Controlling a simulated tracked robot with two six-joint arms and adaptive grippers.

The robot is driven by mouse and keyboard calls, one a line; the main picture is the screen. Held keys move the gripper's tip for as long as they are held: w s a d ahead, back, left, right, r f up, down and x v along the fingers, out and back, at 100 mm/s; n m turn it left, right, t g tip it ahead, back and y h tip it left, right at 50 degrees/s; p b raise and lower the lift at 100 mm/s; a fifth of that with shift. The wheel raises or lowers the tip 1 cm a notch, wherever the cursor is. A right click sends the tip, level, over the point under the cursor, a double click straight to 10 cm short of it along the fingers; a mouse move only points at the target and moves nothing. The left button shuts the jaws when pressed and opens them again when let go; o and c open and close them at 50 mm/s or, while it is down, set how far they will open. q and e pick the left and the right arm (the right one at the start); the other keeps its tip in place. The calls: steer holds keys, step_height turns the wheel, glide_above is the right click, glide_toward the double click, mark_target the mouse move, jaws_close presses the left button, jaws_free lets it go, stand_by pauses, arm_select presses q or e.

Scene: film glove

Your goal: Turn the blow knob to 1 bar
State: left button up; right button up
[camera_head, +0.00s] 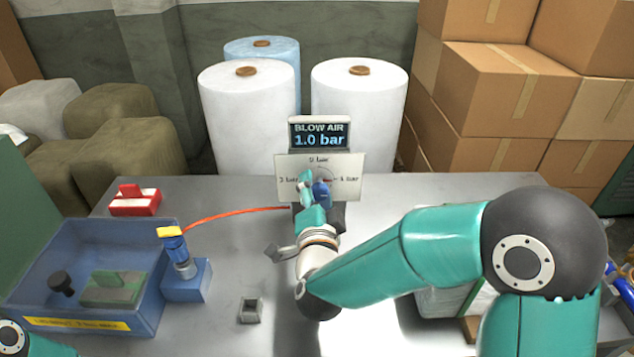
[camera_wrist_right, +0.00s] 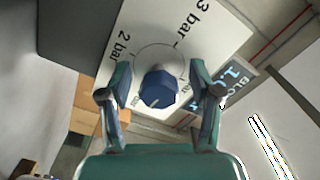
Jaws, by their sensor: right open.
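The blue blow knob (camera_head: 322,193) sits on a white dial panel (camera_head: 347,178) under a display (camera_head: 319,133) reading "BLOW AIR 1.0 bar". My right gripper (camera_head: 313,187) is in front of the knob and partly hides it in the head view. In the right wrist view, the knob (camera_wrist_right: 158,90) lies between the open fingers of my right gripper (camera_wrist_right: 160,93), with gaps on both sides. A pale mark shows on the knob's lower edge there, away from the "2 bar" and "3 bar" labels. My left gripper is out of view.
A blue bin (camera_head: 150,322) with a green block stands at the left. Beside it are a blue stand (camera_head: 187,283) with a red hose and a small grey square holder (camera_head: 250,310). A red block (camera_head: 135,202) lies behind. White rolls and cardboard boxes stand beyond the table.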

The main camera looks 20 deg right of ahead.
steer(key=shift+d, duration=0.15)
steer(key=shift+c, duration=0.9)
steer(key=shift+d, duration=0.1)
steer(key=c, duration=1)
steer(key=shift+f+n+b, duration=0.15)
steer(key=shift+n+b, duration=0.25)
steer(key=shift+b, duration=0.3)
steer(key=o, duration=1.2)
steer(key=shift+s, duration=0.1)
